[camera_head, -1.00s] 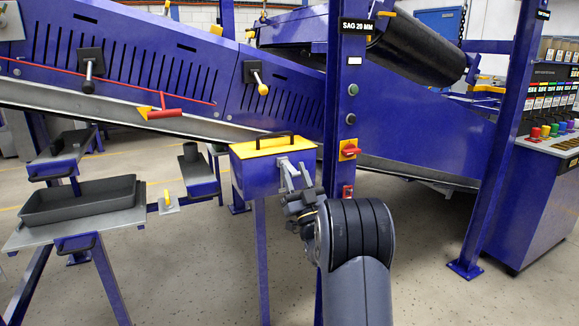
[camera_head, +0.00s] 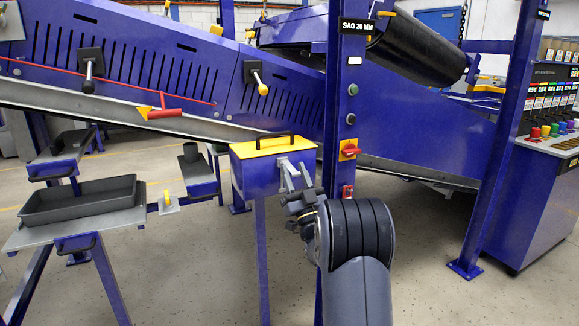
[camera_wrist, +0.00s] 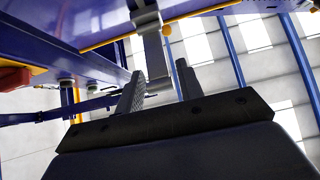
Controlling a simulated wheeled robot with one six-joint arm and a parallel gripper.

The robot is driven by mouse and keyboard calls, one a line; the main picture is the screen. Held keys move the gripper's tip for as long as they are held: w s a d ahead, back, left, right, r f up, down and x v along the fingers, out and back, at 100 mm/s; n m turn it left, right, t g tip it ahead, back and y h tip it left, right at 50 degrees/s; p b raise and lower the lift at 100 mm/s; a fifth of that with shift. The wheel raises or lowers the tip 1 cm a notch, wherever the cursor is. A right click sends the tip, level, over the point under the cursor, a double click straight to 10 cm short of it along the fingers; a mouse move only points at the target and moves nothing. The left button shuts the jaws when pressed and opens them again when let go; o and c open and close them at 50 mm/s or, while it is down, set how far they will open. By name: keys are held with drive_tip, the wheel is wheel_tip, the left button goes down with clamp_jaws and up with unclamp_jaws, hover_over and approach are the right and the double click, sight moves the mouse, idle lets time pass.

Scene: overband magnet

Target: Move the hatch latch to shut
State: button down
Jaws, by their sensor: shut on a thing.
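The hatch latch (camera_wrist: 156,48) looks like a grey metal lever hanging from the yellow-edged underside of the box in the wrist view. The blue box (camera_head: 254,176) has a yellow lid (camera_head: 272,146) with a black handle and stands left of the post in the head view. My gripper (camera_head: 289,172) is at the box's right front face, just below the lid. In the wrist view my gripper (camera_wrist: 160,70) has its two dark fingers on either side of the lever, shut on it. The exact contact is partly hidden, and the latch is hard to tell from the fingers in the head view.
A blue post (camera_head: 346,100) with a red switch (camera_head: 349,150) stands close to the right of my gripper. A grey tray (camera_head: 80,203) sits on a stand at the left. The sloping conveyor (camera_head: 150,60) runs behind. Floor (camera_head: 430,260) at the front right is clear.

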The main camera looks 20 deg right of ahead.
drive_tip(key=shift+f, duration=0.2)
drive_tip(key=shift+w+f+b, duration=0.2)
drive_tip(key=shift+f+b, duration=0.75)
drive_tip(key=shift+b, duration=0.35)
drive_tip(key=shift+w+f+b, duration=0.5)
drive_tip(key=shift+f+b, duration=0.35)
drive_tip(key=shift+b, duration=0.3)
drive_tip(key=shift+a+f, duration=0.1)
